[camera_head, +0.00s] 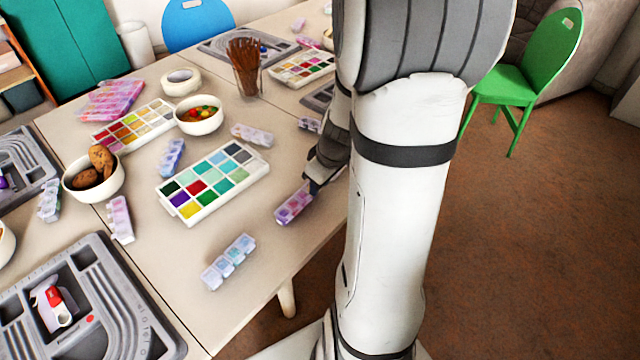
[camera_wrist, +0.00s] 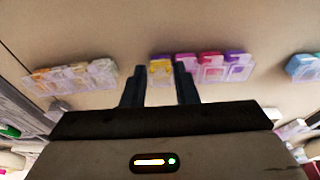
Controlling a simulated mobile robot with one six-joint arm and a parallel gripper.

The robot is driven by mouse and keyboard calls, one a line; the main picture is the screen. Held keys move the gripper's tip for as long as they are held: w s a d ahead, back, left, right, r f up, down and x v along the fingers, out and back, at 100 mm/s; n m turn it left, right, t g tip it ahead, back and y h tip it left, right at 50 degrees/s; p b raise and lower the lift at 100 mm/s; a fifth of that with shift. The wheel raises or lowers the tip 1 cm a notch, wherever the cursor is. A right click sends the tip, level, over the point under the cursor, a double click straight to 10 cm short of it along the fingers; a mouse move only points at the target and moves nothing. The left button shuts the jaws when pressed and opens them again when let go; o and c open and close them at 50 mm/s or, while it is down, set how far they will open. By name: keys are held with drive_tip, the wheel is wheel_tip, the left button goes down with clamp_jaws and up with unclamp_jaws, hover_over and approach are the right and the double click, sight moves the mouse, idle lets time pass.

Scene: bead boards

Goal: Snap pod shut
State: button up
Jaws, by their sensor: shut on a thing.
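A pod strip with pink, purple and other coloured compartments (camera_head: 294,204) lies on the table near its right edge, below my gripper. My gripper (camera_head: 316,184) is at the strip's upper right end, partly hidden by my arm. In the wrist view, the strip (camera_wrist: 210,68) shows a yellow compartment, then purple, red and purple ones. The two fingers of my gripper (camera_wrist: 159,84) stand on either side of the yellow end compartment and are shut on it. The lids are too small and blurred to tell which are open or shut.
A bead palette (camera_head: 212,180) lies left of the strip. Other pods stand near, one toward the front (camera_head: 228,262) and one behind (camera_head: 252,135). Bowls, a cup of brown sticks (camera_head: 246,70) and grey bead boards (camera_head: 95,310) fill more of the table. The table's right edge is close.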

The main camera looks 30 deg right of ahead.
drive_tip(key=o, duration=0.7)
drive_tip(key=shift+c, duration=0.2)
drive_tip(key=shift+r, duration=0.1)
drive_tip(key=p+v, duration=0.1)
drive_tip(key=v, duration=0.6)
drive_tip(key=shift+r, duration=0.3)
drive_tip(key=shift+s, duration=0.1)
drive_tip(key=s+a+r+m+p, duration=0.2)
drive_tip(key=s+a+r+p, duration=0.2)
drive_tip(key=a+r, duration=0.2)
drive_tip(key=s+a+r+m+h+p, duration=0.1)
drive_tip(key=s+a+r+m+p, duration=0.1)
drive_tip(key=s+a+r+p, duration=0.2)
drive_tip(key=s+a+r, duration=0.1)
drive_tip(key=a+r, duration=0.2)
drive_tip(key=r, duration=0.1)
drive_tip(key=shift+a+r, duration=0.25)
